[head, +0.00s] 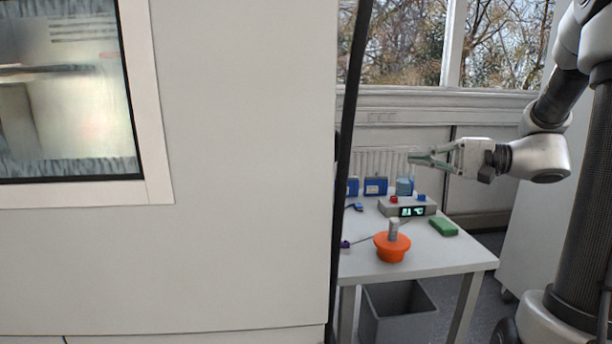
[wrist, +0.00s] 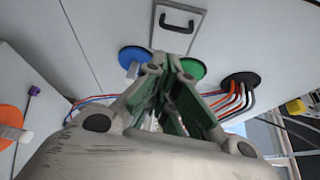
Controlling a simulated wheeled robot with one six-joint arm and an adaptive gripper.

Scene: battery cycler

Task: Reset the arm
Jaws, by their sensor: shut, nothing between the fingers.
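My gripper (head: 412,159) is held out to the left at the end of my arm in the head view, in the air above the back of the table. Its fingers are closed together with nothing between them. In the wrist view the closed fingertips (wrist: 172,64) point toward a pale panel with a black handle (wrist: 177,23). The green pads on the fingers show there. My arm (head: 545,157) comes in from the right, its forearm bent at the elbow.
The table (head: 440,262) bears an orange holder (head: 391,250) with a grey cylinder, a green block (head: 443,228), a display box (head: 399,208) and blue boxes (head: 376,186). A bin (head: 398,315) stands beneath. A large white cabinet (head: 240,150) fills the left. Cables (wrist: 228,100) run at right in the wrist view.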

